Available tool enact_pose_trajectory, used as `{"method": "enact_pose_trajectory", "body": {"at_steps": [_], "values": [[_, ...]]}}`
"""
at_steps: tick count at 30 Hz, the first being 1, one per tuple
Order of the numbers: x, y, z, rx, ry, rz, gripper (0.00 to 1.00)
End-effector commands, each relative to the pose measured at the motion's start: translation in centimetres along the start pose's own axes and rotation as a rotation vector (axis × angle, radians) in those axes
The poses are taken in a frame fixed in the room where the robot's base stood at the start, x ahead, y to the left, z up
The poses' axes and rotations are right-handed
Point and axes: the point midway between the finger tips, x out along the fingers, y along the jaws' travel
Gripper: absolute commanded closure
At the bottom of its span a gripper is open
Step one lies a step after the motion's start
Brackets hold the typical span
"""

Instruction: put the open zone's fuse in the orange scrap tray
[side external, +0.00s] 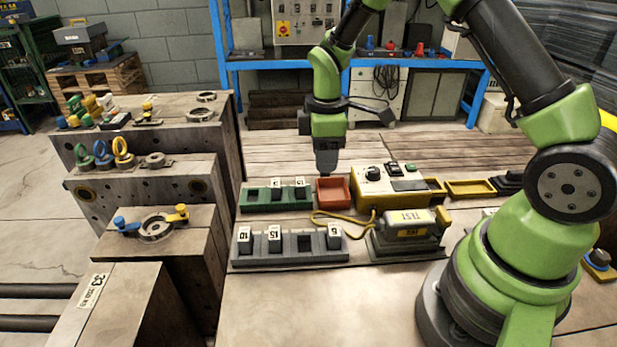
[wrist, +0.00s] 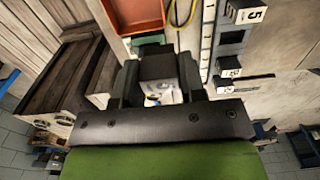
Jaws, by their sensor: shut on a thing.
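My gripper (side external: 326,168) is shut on a dark block-shaped fuse, which shows between the fingers in the wrist view (wrist: 158,66). A pale patch shows on the fuse's near end. In the side view the gripper hangs at the back edge of the orange scrap tray (side external: 333,204), apparently above it. In the wrist view the tray (wrist: 138,14) lies ahead of the fingers, partly cut off, and looks empty. The grey fuse rack (side external: 290,260) holds fuses marked 10, 15 and 5, with an empty slot between 15 and 5. The fuse's underside is hidden.
A green rack (side external: 262,207) with fuses and an empty slot stands left of the tray. A yellow meter (side external: 377,187) stands right of it. A grey test unit (side external: 407,235) with a yellow cable is in front. Stepped mould blocks (side external: 150,190) stand to the left.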

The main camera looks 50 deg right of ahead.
Motion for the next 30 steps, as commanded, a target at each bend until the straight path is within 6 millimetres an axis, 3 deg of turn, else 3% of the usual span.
{"method": "enact_pose_trajectory", "body": {"at_steps": [3, 6, 30], "values": [[0.4, 2.2, 1.7, 0.006, 0.000, 0.000, 0.85], [0.7, 3.0, 2.3, 0.001, 0.000, -0.001, 0.85], [7.6, 3.0, 2.4, -0.002, 0.000, -0.001, 0.85]]}}
